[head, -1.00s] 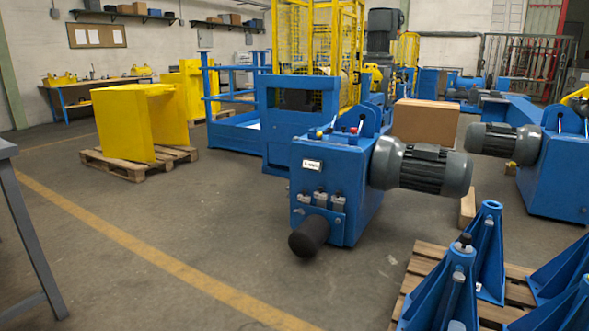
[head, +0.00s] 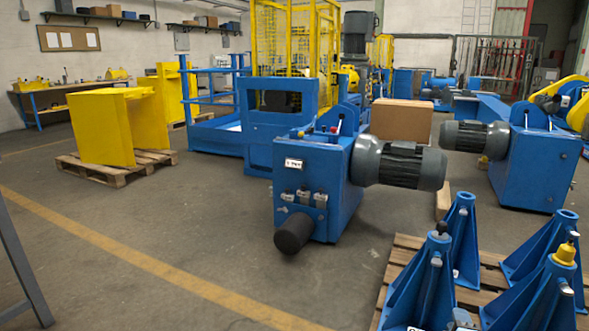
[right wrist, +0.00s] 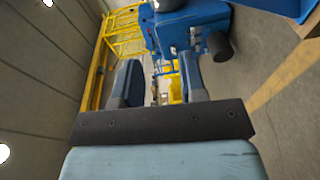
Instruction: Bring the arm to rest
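My right gripper (right wrist: 157,80) shows in the right wrist view. Its two dark fingers stand apart with an empty gap, and only distant floor and machinery show between them. Neither gripper can be made out in the head view. My left gripper is in no view. A blue machine with a grey motor (head: 318,185) stands on the floor ahead; it also shows at the top of the right wrist view (right wrist: 180,28), well beyond the fingers. No chain drive parts can be told apart.
A pallet with blue stands (head: 420,285) is at the lower right. A yellow block (head: 105,125) sits on a pallet (head: 95,173) at left. A cardboard box (head: 402,120) is behind the motor. A grey table leg (head: 25,265) is at the left edge. Open floor lies at front left.

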